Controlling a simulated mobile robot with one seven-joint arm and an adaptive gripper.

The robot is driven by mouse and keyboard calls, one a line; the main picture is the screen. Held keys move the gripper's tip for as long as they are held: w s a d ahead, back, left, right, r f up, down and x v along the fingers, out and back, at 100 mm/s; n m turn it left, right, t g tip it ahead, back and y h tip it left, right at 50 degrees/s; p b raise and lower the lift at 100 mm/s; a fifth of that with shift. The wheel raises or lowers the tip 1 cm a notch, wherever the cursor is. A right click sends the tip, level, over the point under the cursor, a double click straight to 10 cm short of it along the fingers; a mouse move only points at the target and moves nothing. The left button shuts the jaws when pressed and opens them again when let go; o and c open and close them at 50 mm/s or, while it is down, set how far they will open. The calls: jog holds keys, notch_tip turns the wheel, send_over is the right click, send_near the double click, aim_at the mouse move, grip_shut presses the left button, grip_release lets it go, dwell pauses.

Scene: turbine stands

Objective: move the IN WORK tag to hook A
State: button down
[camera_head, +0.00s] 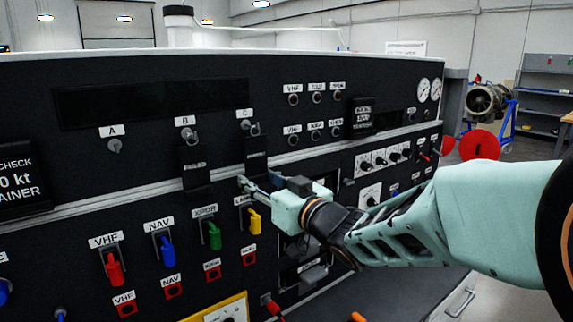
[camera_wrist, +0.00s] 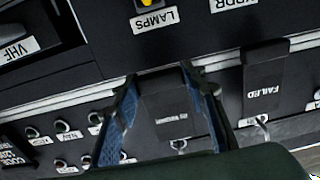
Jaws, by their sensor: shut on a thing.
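The black IN WORK tag (camera_head: 257,152) hangs at hook C (camera_head: 254,129) on the dark panel. In the wrist view the tag (camera_wrist: 170,112) appears upside down between my two fingers. My gripper (camera_head: 246,184) is shut on the tag's lower part, reaching in from the right. In the wrist view my gripper (camera_wrist: 160,78) has one blue-padded finger on each side of it. Hook A (camera_head: 115,145) is bare at the left. Hook B (camera_head: 188,134) holds the FAILED tag (camera_head: 194,165), which also shows in the wrist view (camera_wrist: 263,88). My fingers partly cover the IN WORK tag's edges.
Knobs and gauges sit at the right. The panel around hook A is clear.

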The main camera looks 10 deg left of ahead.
jog(key=shift+v, duration=1.35)
